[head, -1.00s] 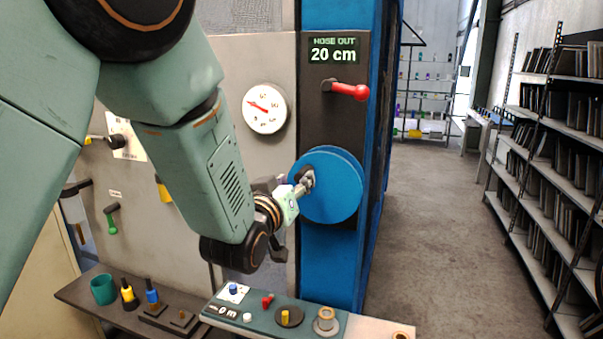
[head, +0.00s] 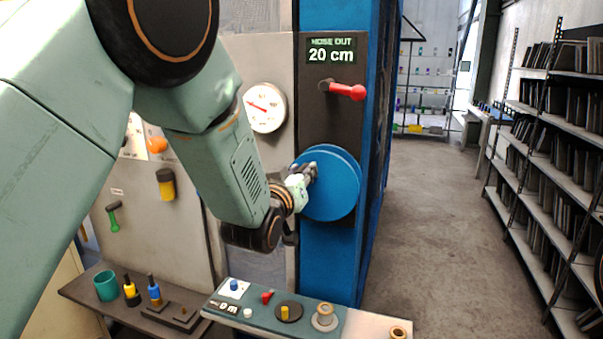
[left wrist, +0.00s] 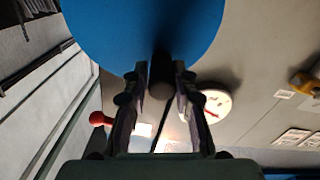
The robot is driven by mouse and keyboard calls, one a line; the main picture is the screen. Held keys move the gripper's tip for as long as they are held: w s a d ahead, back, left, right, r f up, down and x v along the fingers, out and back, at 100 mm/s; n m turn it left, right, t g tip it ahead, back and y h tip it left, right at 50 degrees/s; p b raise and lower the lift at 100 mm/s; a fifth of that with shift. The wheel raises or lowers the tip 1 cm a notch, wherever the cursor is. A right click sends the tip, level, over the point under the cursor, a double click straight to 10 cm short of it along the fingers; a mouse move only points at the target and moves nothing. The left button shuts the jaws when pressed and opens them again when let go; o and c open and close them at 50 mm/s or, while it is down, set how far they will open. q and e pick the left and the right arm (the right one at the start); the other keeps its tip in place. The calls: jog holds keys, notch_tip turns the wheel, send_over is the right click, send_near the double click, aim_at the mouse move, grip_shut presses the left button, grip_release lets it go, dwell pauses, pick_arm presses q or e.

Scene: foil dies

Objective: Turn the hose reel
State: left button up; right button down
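The hose reel is a round blue disc (head: 335,190) on the blue column, and it also fills the top of the left wrist view (left wrist: 110,25). A dark crank knob (left wrist: 161,82) sticks out from it. My left gripper (head: 311,172) is at the disc's left side, reaching in from the left. In the left wrist view its two fingers (left wrist: 160,72) stand one on each side of the knob, with narrow gaps showing, so it looks open around it. The display (head: 331,51) above reads HOSE OUT 20 cm. My right gripper is not in view.
A red-handled lever (head: 346,90) sits above the disc, and a white gauge (head: 265,107) is to its left. A bench panel (head: 273,311) with small controls stands below. Shelves (head: 550,150) line the right; the floor (head: 430,220) between is clear.

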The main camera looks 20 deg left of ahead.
pick_arm(q)
jog(key=shift+a+f, duration=0.15)
jog(key=shift+a, duration=0.15)
grip_shut()
jog(key=shift+d, duration=0.15)
jog(key=shift+w, duration=0.1)
